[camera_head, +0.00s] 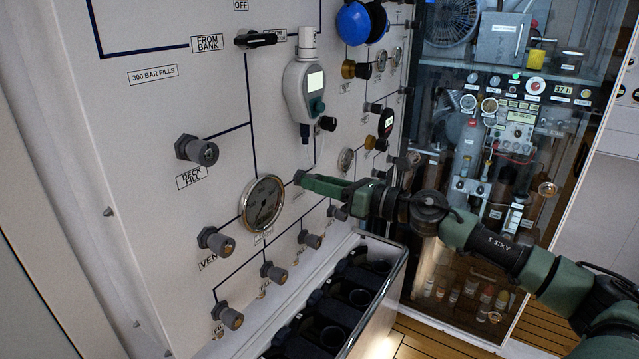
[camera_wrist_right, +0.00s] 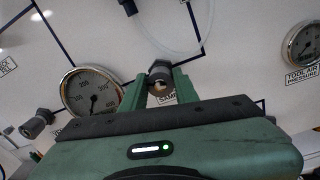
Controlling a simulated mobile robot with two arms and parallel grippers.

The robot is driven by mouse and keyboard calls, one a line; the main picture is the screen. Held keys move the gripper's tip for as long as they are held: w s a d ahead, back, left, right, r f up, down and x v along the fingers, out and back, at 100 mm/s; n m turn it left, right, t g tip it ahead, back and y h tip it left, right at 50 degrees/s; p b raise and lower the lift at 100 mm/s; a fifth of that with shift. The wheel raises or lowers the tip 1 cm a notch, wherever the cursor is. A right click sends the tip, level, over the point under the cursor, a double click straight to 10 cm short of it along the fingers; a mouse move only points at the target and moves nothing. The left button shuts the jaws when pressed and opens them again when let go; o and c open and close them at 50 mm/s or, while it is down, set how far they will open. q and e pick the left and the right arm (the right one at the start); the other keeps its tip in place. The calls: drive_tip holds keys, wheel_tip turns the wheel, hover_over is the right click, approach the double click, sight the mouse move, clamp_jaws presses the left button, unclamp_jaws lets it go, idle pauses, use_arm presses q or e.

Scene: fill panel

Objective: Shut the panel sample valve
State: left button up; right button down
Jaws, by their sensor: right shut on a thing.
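The sample valve is a small grey knob (camera_wrist_right: 159,70) on the white panel, above a partly covered label that reads "SAM...". My right gripper (camera_wrist_right: 161,88) is shut on this knob, with one green finger on each side of it in the wrist view. In the head view my right gripper (camera_head: 309,183) reaches in from the right to the panel, just right of the large round gauge (camera_head: 262,202). There the gripper mostly hides the knob. My left gripper is not in view.
Other knobs stick out close by: the deck fill valve (camera_head: 197,150), the vent valve (camera_head: 216,241) and several below. A grey handheld analyser (camera_head: 305,90) hangs above with a thin clear tube. A rack of dark cylinders (camera_head: 330,310) stands below. A glass-fronted cabinet (camera_head: 500,130) is at right.

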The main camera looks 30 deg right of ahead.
drive_tip(key=shift+f+m+t+p, duration=0.1)
drive_tip(key=shift+m+t+p, duration=0.2)
drive_tip(key=shift+m+p, duration=4.15)
drive_tip(key=m+b, duration=0.3)
drive_tip(key=m, duration=0.1)
drive_tip(key=shift+b, duration=0.4)
drive_tip(key=c, duration=1.1)
unclamp_jaws()
drive_tip(key=shift+d, duration=0.1)
drive_tip(key=shift+s+f, duration=0.1)
